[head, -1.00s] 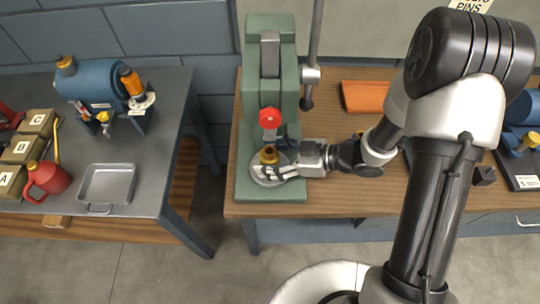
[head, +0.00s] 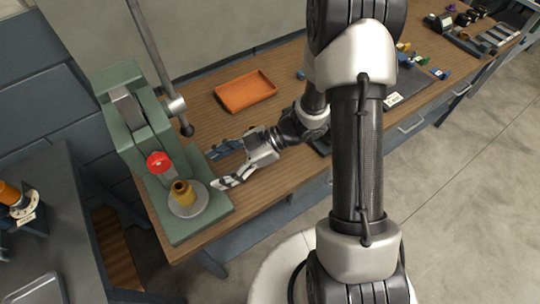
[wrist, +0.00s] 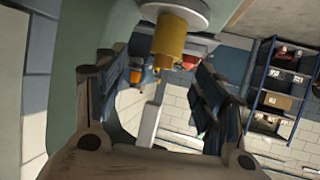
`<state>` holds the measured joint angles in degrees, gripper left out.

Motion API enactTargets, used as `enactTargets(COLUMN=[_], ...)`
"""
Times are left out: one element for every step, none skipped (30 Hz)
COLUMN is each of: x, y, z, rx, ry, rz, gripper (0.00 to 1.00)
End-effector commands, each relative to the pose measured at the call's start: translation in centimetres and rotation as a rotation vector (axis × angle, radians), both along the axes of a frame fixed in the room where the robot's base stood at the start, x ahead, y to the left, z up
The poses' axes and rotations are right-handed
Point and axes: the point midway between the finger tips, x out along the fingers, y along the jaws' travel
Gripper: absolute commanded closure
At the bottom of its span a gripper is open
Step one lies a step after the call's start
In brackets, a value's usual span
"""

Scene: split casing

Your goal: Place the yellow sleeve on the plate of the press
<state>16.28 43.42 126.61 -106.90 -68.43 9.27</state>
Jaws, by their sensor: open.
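The yellow sleeve (head: 183,193) stands upright on the round plate (head: 188,207) of the green press (head: 150,150), below the press's red knob (head: 159,162). In the wrist view the sleeve (wrist: 170,42) is at the top centre against the pale plate (wrist: 176,10), beyond the fingertips. My gripper (head: 218,168) is open and empty, to the right of the sleeve and apart from it. In the wrist view its two fingers (wrist: 155,88) are spread wide with nothing between them.
The press lever (head: 160,60) rises at the back. An orange tray (head: 246,92) lies on the wooden bench (head: 285,65) behind my gripper. A grey table with a metal tray (head: 38,290) is at the lower left. Small parts sit on a dark board (head: 405,82) farther right.

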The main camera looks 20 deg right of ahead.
Motion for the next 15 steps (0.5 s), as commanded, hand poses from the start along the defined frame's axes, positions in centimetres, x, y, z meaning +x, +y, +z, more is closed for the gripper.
enactTargets(x=[1.3, 2.3, 4.0, 5.4, 6.9, 8.8, 10.1, 11.2, 12.3, 12.8, 13.0, 12.9, 12.6, 12.0, 10.8], y=[-0.3, -0.6, -1.2, -1.8, -2.7, -4.0, -5.1, -6.4, -8.2, -9.5, -10.9, -12.6, -13.8, -15.0, -16.4], z=[0.4, 0.7, 1.2, 1.8, 2.6, 3.9, 5.0, 6.3, 8.1, 9.5, 11.0, 12.9, 14.2, 15.5, 17.1], rx=[-0.042, -0.077, -0.135, -0.184, -0.236, -0.31, -0.363, -0.414, -0.477, -0.519, -0.556, -0.599, -0.627, -0.65, -0.675], ry=[-0.035, -0.059, -0.098, -0.13, -0.162, -0.203, -0.23, -0.252, -0.275, -0.285, -0.289, -0.288, -0.277, -0.263, -0.235], rz=[-0.035, -0.065, -0.121, -0.171, -0.231, -0.318, -0.389, -0.464, -0.564, -0.639, -0.715, -0.815, -0.889, -0.962, -1.054], gripper=[0.37, 0.37, 0.37, 0.37, 0.37, 0.37, 0.37, 0.37, 0.37, 0.37, 0.37, 0.37, 0.37, 0.37, 0.37])
